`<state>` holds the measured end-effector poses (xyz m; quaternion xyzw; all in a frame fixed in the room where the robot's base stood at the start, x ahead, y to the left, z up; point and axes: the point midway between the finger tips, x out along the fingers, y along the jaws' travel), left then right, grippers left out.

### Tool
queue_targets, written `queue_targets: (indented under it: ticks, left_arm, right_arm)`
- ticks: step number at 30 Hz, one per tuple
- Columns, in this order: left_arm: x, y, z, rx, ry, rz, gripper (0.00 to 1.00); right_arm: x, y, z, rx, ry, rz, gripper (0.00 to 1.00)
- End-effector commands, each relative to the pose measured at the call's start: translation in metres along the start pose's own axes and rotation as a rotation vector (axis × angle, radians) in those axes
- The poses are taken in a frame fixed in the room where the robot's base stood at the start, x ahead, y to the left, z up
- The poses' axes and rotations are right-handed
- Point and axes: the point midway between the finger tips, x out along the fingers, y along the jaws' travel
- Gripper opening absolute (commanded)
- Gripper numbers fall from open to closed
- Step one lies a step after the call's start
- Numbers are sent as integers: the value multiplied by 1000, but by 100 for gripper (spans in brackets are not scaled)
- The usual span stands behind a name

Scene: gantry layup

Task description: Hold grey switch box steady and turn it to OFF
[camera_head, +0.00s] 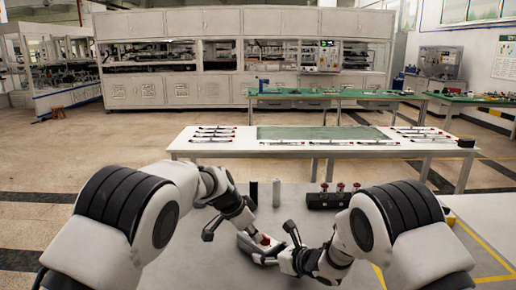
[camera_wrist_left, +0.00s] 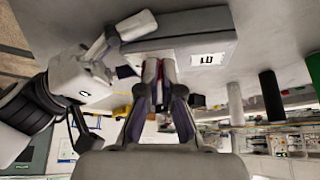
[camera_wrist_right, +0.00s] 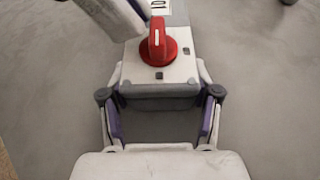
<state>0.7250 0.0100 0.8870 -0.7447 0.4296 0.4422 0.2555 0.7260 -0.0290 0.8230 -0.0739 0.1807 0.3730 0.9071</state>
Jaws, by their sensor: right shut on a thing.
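The grey switch box (camera_head: 247,245) lies on the table between my arms. Its red knob (camera_wrist_right: 158,45) stands on the pale top, and the handle runs toward a black-and-white label (camera_wrist_right: 158,6). My right gripper (camera_wrist_right: 160,95) is shut on the near end of the box, with a finger on each side. My left gripper (camera_wrist_left: 160,66) is close to the box, its fingertips near each other by the knob. In the right wrist view, a left finger shows left of the knob, and the knob's handle looks uncovered. The gap between the left fingertips is unclear.
Behind the box stand a black cylinder (camera_head: 254,191) and a white cylinder (camera_head: 276,192). A dark block with several red-topped parts (camera_head: 325,199) stands at the right. A white table (camera_head: 200,147) with several tools is farther back.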

Motion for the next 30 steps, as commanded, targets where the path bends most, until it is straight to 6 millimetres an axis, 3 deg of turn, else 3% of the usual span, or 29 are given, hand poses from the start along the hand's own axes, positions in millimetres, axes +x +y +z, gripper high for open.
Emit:
queue_targets:
  ticks: [15,30]
  left_arm:
    - [0,15,-2,1,1,1,0]
    - [0,16,0,0,0,1,0]
  right_arm:
    - [1,2,0,-4,0,5,16]
    - [0,1,0,-2,1,3,16]
